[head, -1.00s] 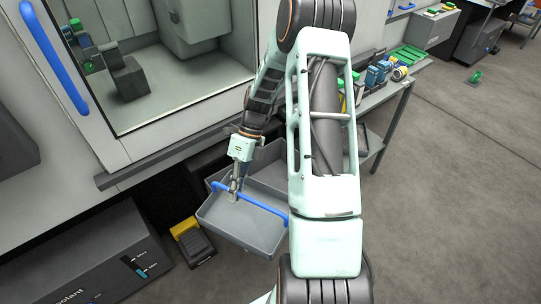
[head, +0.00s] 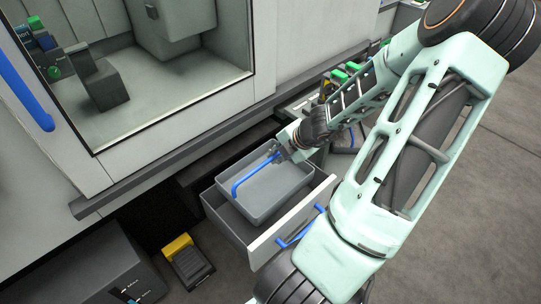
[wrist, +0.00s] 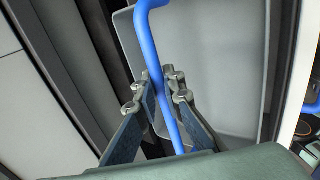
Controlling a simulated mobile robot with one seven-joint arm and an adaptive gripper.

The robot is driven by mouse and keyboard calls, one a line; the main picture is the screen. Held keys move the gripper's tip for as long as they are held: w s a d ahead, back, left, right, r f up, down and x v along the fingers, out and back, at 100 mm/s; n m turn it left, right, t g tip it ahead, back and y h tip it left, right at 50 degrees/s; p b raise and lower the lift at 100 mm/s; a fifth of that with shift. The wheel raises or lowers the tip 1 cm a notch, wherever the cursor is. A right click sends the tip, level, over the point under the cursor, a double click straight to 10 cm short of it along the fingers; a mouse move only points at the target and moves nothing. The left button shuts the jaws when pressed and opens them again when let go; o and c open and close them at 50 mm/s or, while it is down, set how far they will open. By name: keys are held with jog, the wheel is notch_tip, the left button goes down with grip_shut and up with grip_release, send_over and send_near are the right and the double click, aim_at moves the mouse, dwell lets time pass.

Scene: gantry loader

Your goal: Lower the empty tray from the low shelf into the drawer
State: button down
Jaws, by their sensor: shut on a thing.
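The empty grey tray (head: 262,198) has a blue bar handle (head: 240,184) across its top. The tray is over the open grey drawer (head: 226,218), roughly within its outline. I cannot tell whether it touches the drawer's floor. My gripper (head: 281,153) is shut on the far end of the handle. In the wrist view, the fingers (wrist: 158,90) close around the blue handle (wrist: 150,50), with the grey tray (wrist: 215,60) behind it. The drawer's pale front (head: 275,240) has its own blue handle (head: 298,232). My arm hides part of the drawer's right side.
A machine with a large window (head: 165,60) stands behind, with a ledge (head: 150,175) above the drawer. A yellow and black pedal (head: 187,262) and a dark box (head: 85,265) are at lower left. Small coloured parts (head: 345,75) lie at the back. Floor at right is open.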

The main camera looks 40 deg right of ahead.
aim_at(275, 183)
jog(key=shift+d+f+b, duration=0.1)
jog(key=shift+f+b, duration=6.25)
jog(key=shift+f, duration=0.35)
jog(key=shift+f+b, duration=0.4)
jog(key=shift+b, duration=0.05)
jog(key=c, duration=2)
grip_release()
jog(key=shift+o, duration=0.2)
jog(key=shift+s, duration=0.1)
jog(key=shift+v, duration=6)
jog(key=shift+r, duration=0.1)
notch_tip(275, 183, up, 7)
jog(key=p, duration=0.8)
